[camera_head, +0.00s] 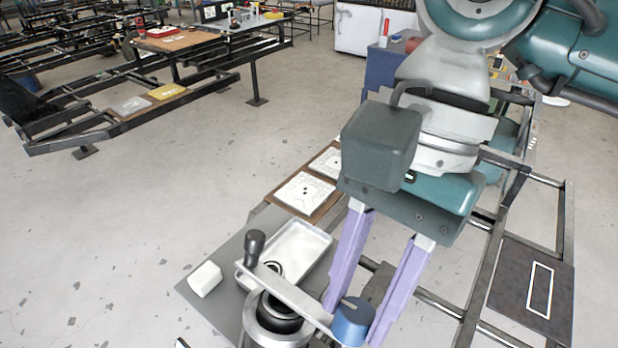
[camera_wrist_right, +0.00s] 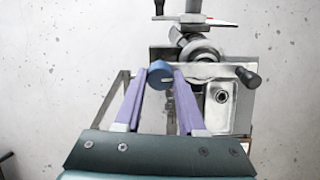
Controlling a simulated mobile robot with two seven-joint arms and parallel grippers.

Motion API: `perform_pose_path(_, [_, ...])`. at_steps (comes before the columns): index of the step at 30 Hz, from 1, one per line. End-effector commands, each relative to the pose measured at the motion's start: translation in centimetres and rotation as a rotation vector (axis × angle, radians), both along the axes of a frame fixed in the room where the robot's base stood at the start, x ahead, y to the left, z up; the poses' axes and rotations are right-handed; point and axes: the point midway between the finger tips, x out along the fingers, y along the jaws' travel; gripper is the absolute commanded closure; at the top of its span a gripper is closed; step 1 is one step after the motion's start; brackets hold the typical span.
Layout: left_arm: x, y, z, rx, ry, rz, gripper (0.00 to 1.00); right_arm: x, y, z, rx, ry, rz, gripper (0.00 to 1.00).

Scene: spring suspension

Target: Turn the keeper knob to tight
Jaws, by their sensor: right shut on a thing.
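The keeper knob is a blue round knob (camera_head: 352,321) with a pale pointer line, on the near end of a metal arm at the bottom of the head view. It also shows in the right wrist view (camera_wrist_right: 160,75). My right gripper (camera_head: 350,318) has its two lavender fingers on either side of the knob and is shut on it; the same gripper (camera_wrist_right: 160,82) shows in the wrist view. The metal arm (camera_head: 290,290) carries a black handle (camera_head: 254,248) at its other end and lies over a round metal body (camera_head: 262,325). My left gripper is not in view.
A metal tray (camera_head: 310,240) and a white block (camera_head: 205,279) lie on the grey plate behind the mechanism. White panels (camera_head: 304,193) sit farther back. A dark frame with a plate (camera_head: 510,285) stands at the right. Open floor lies to the left.

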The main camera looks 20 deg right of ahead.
Motion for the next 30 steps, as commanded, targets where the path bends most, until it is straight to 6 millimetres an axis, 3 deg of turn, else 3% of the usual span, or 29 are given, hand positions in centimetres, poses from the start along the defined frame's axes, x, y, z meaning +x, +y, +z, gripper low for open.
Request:
perform_pose_path(12, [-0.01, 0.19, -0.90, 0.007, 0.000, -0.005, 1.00, 0.04, 0.03, 0.00, -0.059, 0.077, -0.236, 1.00])
perform_pose_path(21, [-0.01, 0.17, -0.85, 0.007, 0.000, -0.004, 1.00, 0.00, 0.06, 0.06, -0.062, 0.082, -0.248, 1.00])
perform_pose_path(22, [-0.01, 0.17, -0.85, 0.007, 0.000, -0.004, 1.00, 0.00, 0.06, 0.06, -0.062, 0.082, -0.248, 0.59])
perform_pose_path(30, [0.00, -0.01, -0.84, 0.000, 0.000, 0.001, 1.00, 0.00, 0.05, 0.03, -0.062, 0.082, -0.248, 0.31])
